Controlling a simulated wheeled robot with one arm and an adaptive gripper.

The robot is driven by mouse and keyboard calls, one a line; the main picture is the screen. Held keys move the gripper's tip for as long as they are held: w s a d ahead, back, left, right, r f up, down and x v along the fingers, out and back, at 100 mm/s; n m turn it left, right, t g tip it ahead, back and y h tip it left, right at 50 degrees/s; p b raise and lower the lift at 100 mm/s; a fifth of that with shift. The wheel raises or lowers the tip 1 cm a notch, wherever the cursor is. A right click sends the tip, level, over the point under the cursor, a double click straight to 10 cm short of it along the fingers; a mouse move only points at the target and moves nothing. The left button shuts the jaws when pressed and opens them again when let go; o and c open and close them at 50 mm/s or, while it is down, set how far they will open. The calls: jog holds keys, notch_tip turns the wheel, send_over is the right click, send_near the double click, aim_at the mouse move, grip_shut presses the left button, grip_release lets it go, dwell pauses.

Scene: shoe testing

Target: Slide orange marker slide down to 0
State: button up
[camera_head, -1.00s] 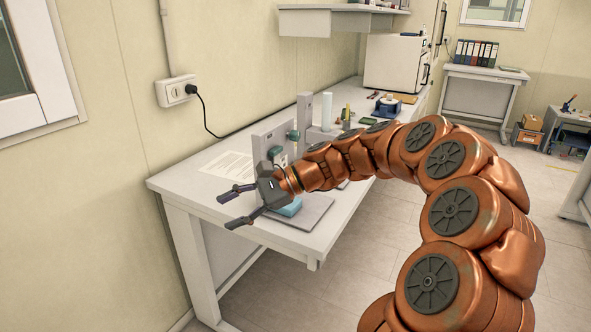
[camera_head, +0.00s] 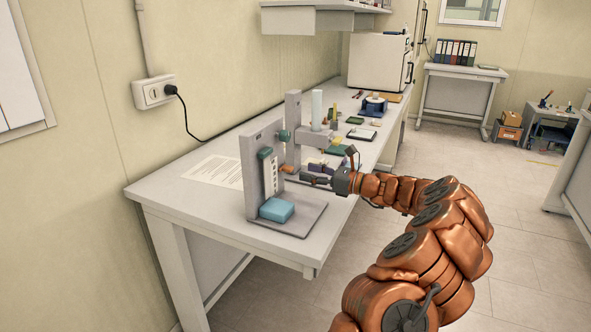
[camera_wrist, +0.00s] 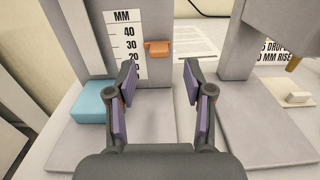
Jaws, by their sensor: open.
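The orange marker (camera_wrist: 158,48) is a small tab on the grey upright panel of a test stand, beside a white MM scale (camera_wrist: 126,44). In the wrist view it appears roughly level with the 30 and 20 marks; the scale's lower end is partly hidden by a finger. My gripper (camera_wrist: 158,82) is open and empty, its two purple-padded fingers spread with the marker ahead and between them, apparently not touching it. In the head view my gripper (camera_head: 302,176) reaches in from the right toward the stand, and the scale (camera_head: 270,176) faces the near side.
A blue block (camera_wrist: 92,101) sits on the stand's base (camera_head: 307,221), left of the scale. A second stand with a brass-tipped part (camera_wrist: 293,64) is close on the right. A paper sheet (camera_head: 214,171) lies behind. Several small items stand farther along the table.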

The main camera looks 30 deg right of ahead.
aim_at(292, 169)
jog(key=x, duration=0.5)
jog(key=shift+a, duration=0.15)
jog(key=shift+w, duration=0.1)
grip_shut()
dwell(0.5)
